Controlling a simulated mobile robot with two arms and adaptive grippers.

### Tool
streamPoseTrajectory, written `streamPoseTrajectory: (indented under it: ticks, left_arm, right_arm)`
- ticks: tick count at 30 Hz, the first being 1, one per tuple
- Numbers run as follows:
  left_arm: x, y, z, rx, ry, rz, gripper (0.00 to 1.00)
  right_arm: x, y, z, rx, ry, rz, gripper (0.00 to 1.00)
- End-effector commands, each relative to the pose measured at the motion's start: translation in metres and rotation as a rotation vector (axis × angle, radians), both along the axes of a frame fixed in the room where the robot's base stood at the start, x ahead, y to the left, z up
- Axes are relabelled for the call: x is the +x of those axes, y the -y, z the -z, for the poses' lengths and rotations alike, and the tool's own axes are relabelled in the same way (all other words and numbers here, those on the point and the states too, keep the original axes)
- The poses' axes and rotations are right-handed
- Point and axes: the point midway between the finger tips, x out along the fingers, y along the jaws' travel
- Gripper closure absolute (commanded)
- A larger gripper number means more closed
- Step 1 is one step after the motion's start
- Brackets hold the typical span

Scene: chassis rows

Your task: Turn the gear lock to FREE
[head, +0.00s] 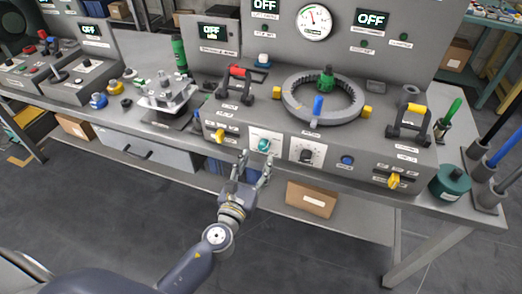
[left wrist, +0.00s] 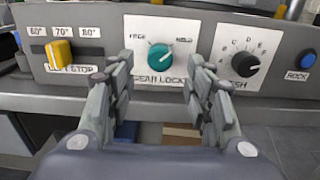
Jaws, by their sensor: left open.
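The gear lock is a round teal knob (head: 264,145) on a white plate on the console's front face. In the left wrist view the same teal knob (left wrist: 159,54) sits above its GEAR LOCK label, with FREE marked at upper left and HOLD at upper right. I cannot tell surely which mark its pointer faces. My left gripper (head: 256,164) is open and empty, just in front of and below the knob. In the left wrist view its two fingers (left wrist: 158,72) stand either side of the knob, apart from it. My right gripper is not in view.
A black dial (left wrist: 245,64) is right of the knob, and a yellow slider (left wrist: 59,52) is left. A blue button (left wrist: 306,60) is farther right. A grey ring (head: 292,108) and red-gripped handle (head: 238,72) stand on the console. A cardboard box (head: 312,199) sits below.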

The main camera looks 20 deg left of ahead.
Motion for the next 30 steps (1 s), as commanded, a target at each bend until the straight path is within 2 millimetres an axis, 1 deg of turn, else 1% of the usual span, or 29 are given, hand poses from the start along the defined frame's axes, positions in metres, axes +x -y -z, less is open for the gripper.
streamPoseTrajectory:
  ticks: [1,3,6,9,12,20,23,24,26,30]
  left_arm:
    - [0.010,0.000,-0.002,-0.001,0.001,-0.001,0.52]
    - [0.020,0.001,-0.002,-0.002,0.001,-0.001,0.52]
    - [0.032,0.001,-0.001,-0.002,0.000,-0.002,0.52]
    - [0.040,0.001,0.000,-0.002,-0.001,-0.001,0.52]
    - [0.043,0.001,0.000,-0.003,-0.001,0.000,0.52]
    - [0.044,0.002,0.001,-0.003,-0.002,0.000,0.52]
    - [0.044,0.002,0.001,-0.003,-0.002,0.000,0.73]
    - [0.044,0.002,0.001,-0.003,-0.002,0.000,0.82]
    - [0.044,0.002,0.001,-0.003,-0.001,0.000,0.95]
    - [0.044,0.002,0.001,-0.003,-0.001,0.000,0.97]
  right_arm:
    - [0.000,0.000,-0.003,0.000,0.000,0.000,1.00]
    - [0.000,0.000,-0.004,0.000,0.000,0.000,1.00]
    - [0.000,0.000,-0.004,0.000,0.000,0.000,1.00]
    - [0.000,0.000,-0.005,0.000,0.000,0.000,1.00]
    - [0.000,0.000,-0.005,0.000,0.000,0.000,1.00]
    - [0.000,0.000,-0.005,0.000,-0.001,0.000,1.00]
    - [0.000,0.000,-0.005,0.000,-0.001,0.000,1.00]
    - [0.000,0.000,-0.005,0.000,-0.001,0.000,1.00]
    - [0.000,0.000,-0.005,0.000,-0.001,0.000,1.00]
    - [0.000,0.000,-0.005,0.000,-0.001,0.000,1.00]
